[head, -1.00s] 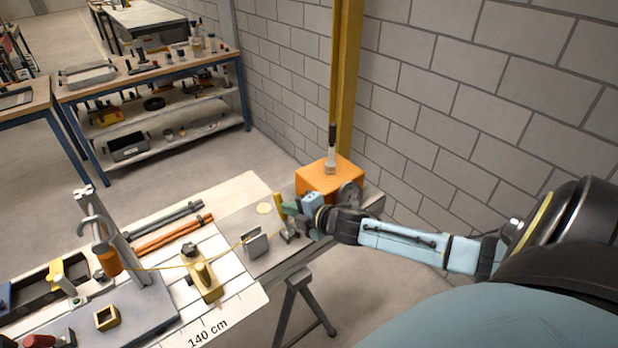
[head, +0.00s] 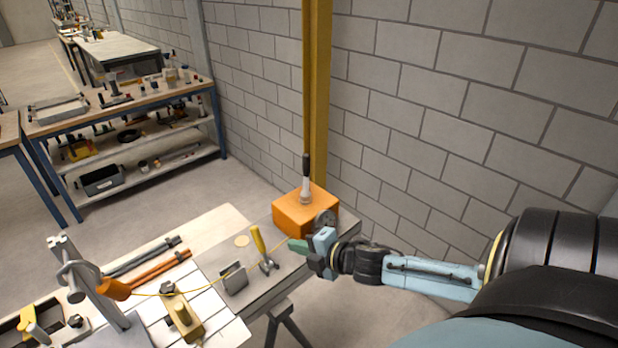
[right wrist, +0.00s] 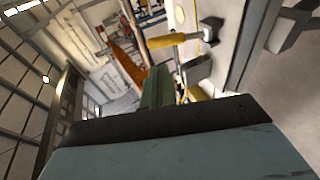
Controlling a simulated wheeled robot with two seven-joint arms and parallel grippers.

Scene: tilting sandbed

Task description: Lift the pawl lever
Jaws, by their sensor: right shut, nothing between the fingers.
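A small lever with a yellow handle (head: 258,240) stands on a metal foot on the grey plate, its handle leaning left at the top. I take it to be the pawl lever. My right gripper (head: 293,245) is shut and empty, its green fingertips just right of the lever with a small gap. In the right wrist view the green fingers (right wrist: 156,88) are together, and a yellow handle (right wrist: 165,41) shows beyond them. My left gripper is not in view.
An orange box (head: 297,213) with an upright black-gripped handle (head: 306,172) and a round wheel stands behind my right gripper. A grey upright plate (head: 234,278) is left of the lever. A yellow cord (head: 205,286) runs left to an orange piece (head: 115,289).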

